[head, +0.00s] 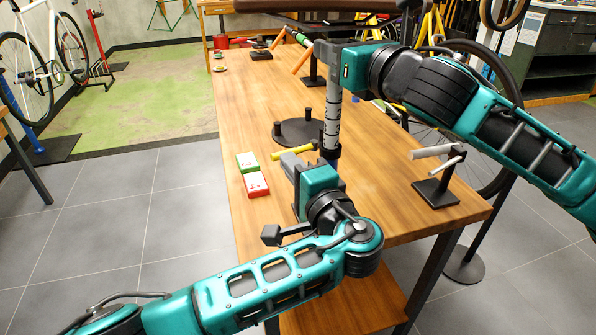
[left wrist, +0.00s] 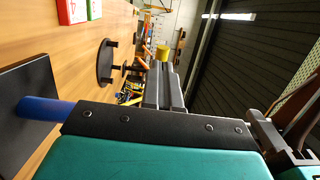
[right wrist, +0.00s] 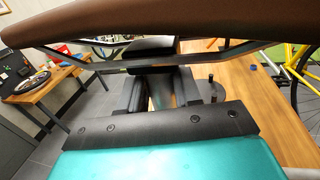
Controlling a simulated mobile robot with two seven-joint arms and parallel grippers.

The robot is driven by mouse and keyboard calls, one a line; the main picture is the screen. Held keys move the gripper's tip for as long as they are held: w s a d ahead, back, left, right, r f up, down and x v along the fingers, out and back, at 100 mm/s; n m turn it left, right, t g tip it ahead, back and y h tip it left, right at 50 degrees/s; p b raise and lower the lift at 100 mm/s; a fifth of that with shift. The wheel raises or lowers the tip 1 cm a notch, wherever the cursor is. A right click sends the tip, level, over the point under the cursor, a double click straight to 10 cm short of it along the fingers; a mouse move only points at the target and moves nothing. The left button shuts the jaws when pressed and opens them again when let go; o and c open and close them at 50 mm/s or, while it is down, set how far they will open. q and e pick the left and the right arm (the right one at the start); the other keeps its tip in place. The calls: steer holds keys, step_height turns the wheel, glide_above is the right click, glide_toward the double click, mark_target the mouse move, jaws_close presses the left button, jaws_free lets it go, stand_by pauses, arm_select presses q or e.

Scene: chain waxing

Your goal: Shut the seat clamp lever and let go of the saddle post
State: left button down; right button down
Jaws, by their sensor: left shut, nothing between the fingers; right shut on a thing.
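The grey saddle post (head: 332,120) stands upright with dark marks along it. Its brown saddle (right wrist: 150,22) fills the top of the right wrist view, with the rails below. My right gripper (head: 326,50) is shut on the post just under the saddle; the fingers (right wrist: 160,88) hide much of the grip. The dark seat clamp (head: 330,151) is low on the post. Its yellow lever (head: 293,152) sticks out to the left. My left gripper (head: 287,160) is shut and empty, close beside the lever; the lever's yellow end (left wrist: 163,52) shows past the fingertips. Contact is unclear.
A green box (head: 246,161) and a red box (head: 256,185) lie at the table's left edge. A round black stand (head: 298,132) with pegs is behind the post. A black holder (head: 436,192) stands right. The wooden table (head: 375,205) is bare between.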

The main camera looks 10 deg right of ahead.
mark_target(275, 154)
stand_by(0.4)
arm_select(q)
steer(key=w+m+h, duration=0.1)
steer(key=m+h, duration=0.1)
steer(key=h, duration=0.1)
steer(key=w+a+m+h, duration=0.1)
steer(key=h, duration=0.2)
steer(key=w+a+m+h, duration=0.1)
steer(key=m+h, duration=0.1)
steer(key=shift+w+a+f+m+h, duration=0.1)
steer(key=shift+w+a+m+h, duration=0.1)
steer(key=shift+m+h, duration=0.15)
steer(key=w+d+m+g+h, duration=0.2)
steer(key=w+m+g+h, duration=0.5)
steer(key=m+g+h, duration=0.2)
steer(key=shift+w+g+h, duration=0.2)
steer(key=shift+g+h, duration=0.1)
steer(key=shift+h, duration=0.85)
steer(key=shift+d+r, duration=0.2)
